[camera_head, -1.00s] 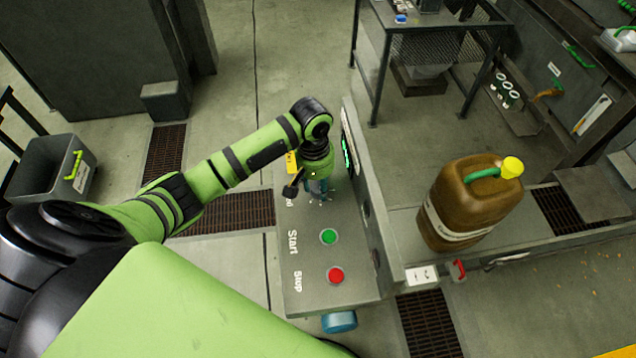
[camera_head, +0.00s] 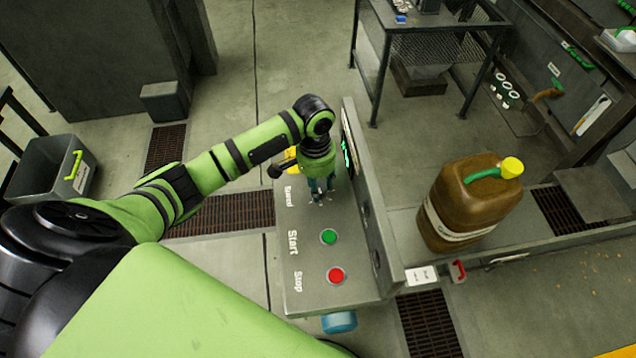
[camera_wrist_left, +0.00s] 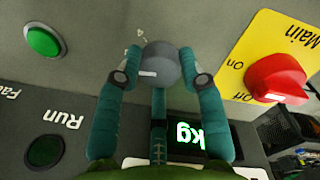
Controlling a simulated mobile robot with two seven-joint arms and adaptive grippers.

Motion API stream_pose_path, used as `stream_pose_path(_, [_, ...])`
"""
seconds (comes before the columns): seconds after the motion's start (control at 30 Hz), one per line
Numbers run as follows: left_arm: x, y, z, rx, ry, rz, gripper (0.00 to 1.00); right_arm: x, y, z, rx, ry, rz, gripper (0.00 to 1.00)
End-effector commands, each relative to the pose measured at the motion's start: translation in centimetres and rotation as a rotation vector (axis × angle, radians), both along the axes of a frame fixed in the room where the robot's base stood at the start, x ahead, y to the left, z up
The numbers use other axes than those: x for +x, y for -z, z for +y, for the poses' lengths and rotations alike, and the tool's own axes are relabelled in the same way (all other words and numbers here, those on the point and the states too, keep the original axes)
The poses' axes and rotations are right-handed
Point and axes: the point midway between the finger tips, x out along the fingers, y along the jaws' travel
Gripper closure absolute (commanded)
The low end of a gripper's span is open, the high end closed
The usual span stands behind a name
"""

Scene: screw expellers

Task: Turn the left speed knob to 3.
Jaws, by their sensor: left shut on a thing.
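The grey round speed knob (camera_wrist_left: 163,62) sits on the grey control panel, with a white pointer mark on its near-left side in the left wrist view. Small white scale marks show beside it, partly hidden and too small to read surely. My left gripper (camera_wrist_left: 160,78) is shut on the knob, one teal finger on each side. In the head view my left gripper (camera_head: 321,190) points down at the panel (camera_head: 300,215) beside the word "Speed", and it hides the knob there. My right gripper is not in view.
A green button (camera_head: 328,237) and a red button (camera_head: 335,276) lie nearer on the panel. A red main switch (camera_wrist_left: 277,79) on a yellow plate is close beside the gripper. An upright display plate (camera_head: 372,215) borders the panel. A brown canister (camera_head: 470,205) stands to the right.

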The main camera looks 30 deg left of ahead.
Motion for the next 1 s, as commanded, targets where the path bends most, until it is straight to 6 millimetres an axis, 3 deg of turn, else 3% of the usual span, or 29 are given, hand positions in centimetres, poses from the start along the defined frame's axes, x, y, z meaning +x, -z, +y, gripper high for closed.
stream_pose_path(0.77, [0.43,-0.3,-0.05,-0.001,0.102,-0.014,0.93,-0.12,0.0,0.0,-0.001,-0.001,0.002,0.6])
stream_pose_path(0.8, [0.43,-0.31,-0.06,-0.002,0.102,-0.014,0.44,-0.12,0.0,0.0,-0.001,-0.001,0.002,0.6])
stream_pose_path(0.83, [0.43,-0.3,-0.07,-0.002,0.102,-0.014,0.37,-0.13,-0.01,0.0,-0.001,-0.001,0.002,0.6])
stream_pose_path(1.0, [0.25,-0.18,-0.07,-0.001,0.103,-0.008,0.37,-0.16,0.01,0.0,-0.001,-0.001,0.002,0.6])
